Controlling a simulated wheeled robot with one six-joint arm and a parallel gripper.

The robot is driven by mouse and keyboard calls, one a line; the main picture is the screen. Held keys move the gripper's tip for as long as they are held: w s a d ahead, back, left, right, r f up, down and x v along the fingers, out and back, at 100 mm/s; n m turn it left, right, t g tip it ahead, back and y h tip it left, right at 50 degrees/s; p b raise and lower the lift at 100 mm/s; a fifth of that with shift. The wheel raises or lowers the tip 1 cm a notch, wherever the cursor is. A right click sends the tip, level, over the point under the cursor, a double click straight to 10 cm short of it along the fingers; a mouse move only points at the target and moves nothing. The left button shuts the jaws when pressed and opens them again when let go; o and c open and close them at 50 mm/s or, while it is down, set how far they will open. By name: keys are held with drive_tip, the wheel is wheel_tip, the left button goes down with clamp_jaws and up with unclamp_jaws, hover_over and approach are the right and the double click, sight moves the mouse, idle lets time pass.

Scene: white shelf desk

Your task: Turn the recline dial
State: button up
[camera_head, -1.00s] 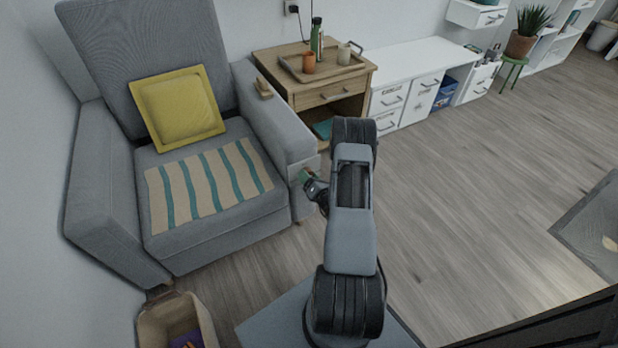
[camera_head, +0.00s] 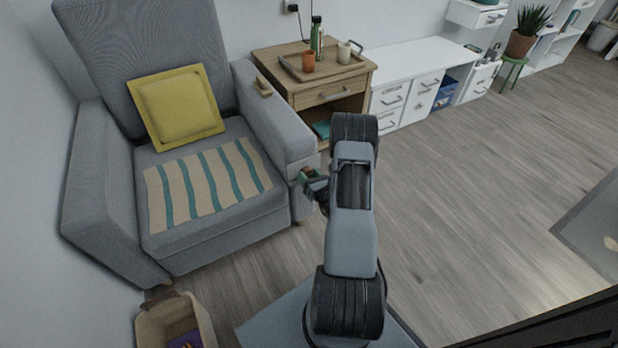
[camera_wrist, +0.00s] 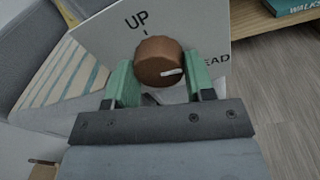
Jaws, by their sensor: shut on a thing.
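The brown recline dial (camera_wrist: 157,52) sits on a white panel (camera_wrist: 105,40) on the front of the grey armchair's right arm. The panel has "UP" with a tick above the dial, and a label ending in "EAD" at the right, partly hidden. The dial's white mark points right, toward that label. My gripper (camera_wrist: 162,80) is shut on the dial, with one green finger on each side. In the head view my gripper (camera_head: 311,177) is at the front of the armchair (camera_head: 215,235); the dial is small there.
A wooden side table (camera_head: 338,93) with a tray stands behind the chair arm. A basket (camera_head: 150,327) is at the lower left. A low white cabinet (camera_head: 415,65) runs along the wall. The floor at the right is mostly clear.

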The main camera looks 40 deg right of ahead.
drive_tip(key=n+b, duration=0.1)
drive_tip(key=n, duration=0.3)
drive_tip(key=n+b, duration=0.2)
drive_tip(key=n, duration=0.3)
drive_tip(key=shift+d+n+g+h+b, duration=0.1)
drive_tip(key=shift+n+g+h+b, duration=0.2)
drive_tip(key=shift+g+h, duration=0.1)
drive_tip(key=n+b, duration=0.2)
drive_tip(key=n, duration=0.2)
drive_tip(key=shift+h+b, duration=0.3)
drive_tip(key=shift+b, duration=0.05)
drive_tip(key=shift+r+n+b, duration=0.1)
drive_tip(key=shift+n+b, duration=1.1)
drive_tip(key=shift+n, duration=0.8)
drive_tip(key=o, duration=0.9)
drive_tip(key=shift+r, duration=0.1)
drive_tip(key=shift+s, duration=0.1)
drive_tip(key=s+p, duration=0.1)
drive_tip(key=s, duration=0.3)
drive_tip(key=s+a+p, duration=0.1)
drive_tip(key=s, duration=0.4)
drive_tip(key=s+a+r+p, duration=0.1)
drive_tip(key=s, duration=0.3)
drive_tip(key=shift+s+a, duration=0.2)
drive_tip(key=shift+s, duration=0.05)
